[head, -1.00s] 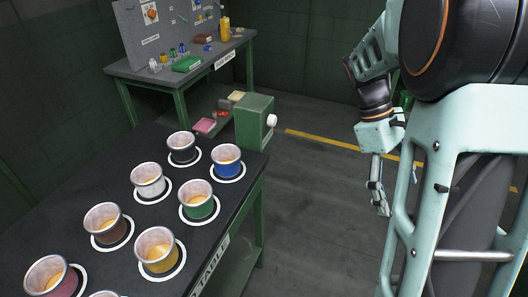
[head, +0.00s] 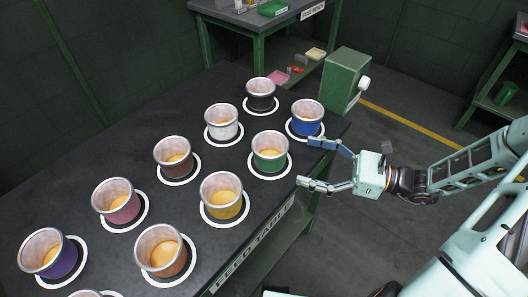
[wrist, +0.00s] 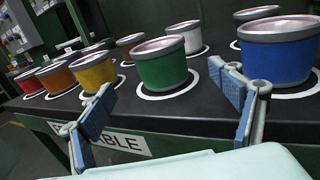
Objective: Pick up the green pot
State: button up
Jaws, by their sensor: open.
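The green pot (head: 269,158) stands upright in a white ring near the right edge of the black table (head: 75,140), with a grey rim and a yellowish inside. It also shows in the middle of the wrist view (wrist: 161,66). My gripper (head: 306,162) is open and empty, at the table's edge to the right of the green pot, its fingers pointing at it. In the wrist view its two blue-padded fingers (wrist: 165,100) are spread on either side of the green pot, which stands apart beyond them.
The blue pot (head: 307,118) stands close behind the green one, near my upper finger. The yellow pot (head: 222,198) is in front, the white pot (head: 223,123) to the left. Several other pots stand in rings. A green box (head: 345,78) is beyond the table's far corner.

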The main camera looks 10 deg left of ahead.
aim_at(257, 148)
jog(key=a, duration=0.3)
jog(key=w+a, duration=0.1)
jog(key=a, duration=0.2)
jog(key=a+b, duration=0.1)
jog(key=a, duration=0.3)
jog(key=shift+w+f, duration=0.1)
jog(key=shift+w, duration=0.15)
jog(key=shift+d, duration=0.1)
jog(key=c, duration=1.4)
